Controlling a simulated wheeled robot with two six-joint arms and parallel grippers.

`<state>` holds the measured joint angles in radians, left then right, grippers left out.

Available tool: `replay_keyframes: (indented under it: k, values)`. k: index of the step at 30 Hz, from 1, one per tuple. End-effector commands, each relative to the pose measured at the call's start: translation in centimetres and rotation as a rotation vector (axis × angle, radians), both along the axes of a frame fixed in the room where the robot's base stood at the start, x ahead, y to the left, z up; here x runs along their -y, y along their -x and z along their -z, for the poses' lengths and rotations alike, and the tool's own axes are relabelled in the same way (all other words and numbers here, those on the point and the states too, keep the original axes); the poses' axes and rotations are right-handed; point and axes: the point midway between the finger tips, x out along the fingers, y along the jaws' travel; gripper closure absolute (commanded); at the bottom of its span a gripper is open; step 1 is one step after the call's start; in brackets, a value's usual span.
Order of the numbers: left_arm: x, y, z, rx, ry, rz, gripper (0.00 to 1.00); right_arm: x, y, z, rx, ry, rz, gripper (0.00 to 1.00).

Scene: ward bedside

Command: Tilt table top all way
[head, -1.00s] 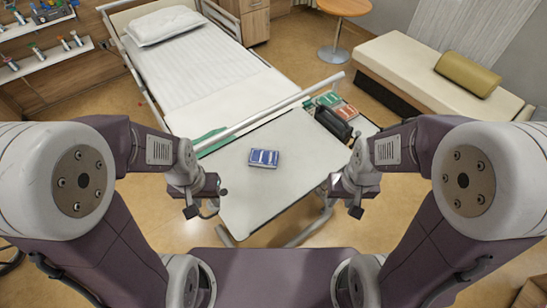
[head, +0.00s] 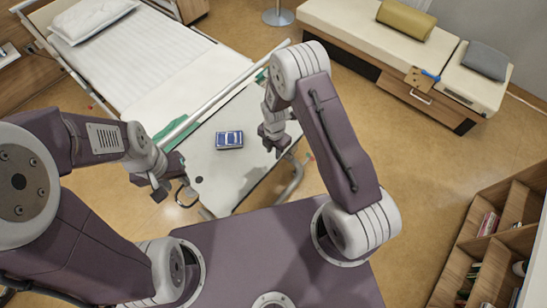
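The white table top (head: 212,167) of the overbed table lies across the lower end of the bed, with its near edge towards me. It looks flat or nearly so. A small dark round spot (head: 199,180) shows near its left edge. A blue box (head: 229,140) rests on the top. My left gripper (head: 170,188) is open and empty, just off the table's left near edge, beside a dark curved part. My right gripper (head: 275,147) is open and empty near the right edge; its arm hides the table's far right part. I cannot tell contact.
The bed (head: 165,65) with a pillow stands beyond the table. A couch (head: 350,30) with cushions is at upper right, with a brown board and blue item on it. A wooden shelf (head: 483,268) stands at lower right. Floor between couch and shelf is clear.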

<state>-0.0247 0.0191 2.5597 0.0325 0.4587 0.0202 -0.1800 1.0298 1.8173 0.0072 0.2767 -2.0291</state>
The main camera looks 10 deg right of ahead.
Motion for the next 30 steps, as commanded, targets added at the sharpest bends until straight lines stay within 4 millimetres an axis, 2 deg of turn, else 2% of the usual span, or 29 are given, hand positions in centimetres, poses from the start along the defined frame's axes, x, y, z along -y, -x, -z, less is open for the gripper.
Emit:
replay_keyframes:
  k: [1, 5, 8, 15, 21, 30]
  values:
    - [0.0, 0.0, -0.6, 0.000, 0.000, 0.000, 0.64, -0.1, 0.6, 0.0, -0.016, 0.003, -0.005, 0.73]
    - [0.0, 0.0, -0.4, -0.001, 0.000, 0.000, 0.64, -0.2, 0.6, 0.2, -0.014, 0.003, -0.007, 0.73]
    - [0.0, 0.0, -0.8, -0.001, 0.000, 0.000, 0.64, -0.2, 0.6, 1.2, -0.018, 0.003, -0.006, 0.73]
    - [0.0, 0.0, -2.1, 0.000, 0.000, 0.000, 0.64, -0.2, 0.6, 6.0, -0.016, 0.004, -0.005, 0.73]
    - [0.0, 0.0, -2.5, 0.000, 0.000, 0.000, 0.64, -0.2, 0.5, 8.7, -0.013, 0.003, -0.005, 0.73]
    - [0.0, 0.0, -2.4, 0.000, 0.000, 0.000, 0.64, -0.2, 0.5, 9.2, -0.011, 0.003, -0.004, 0.73]
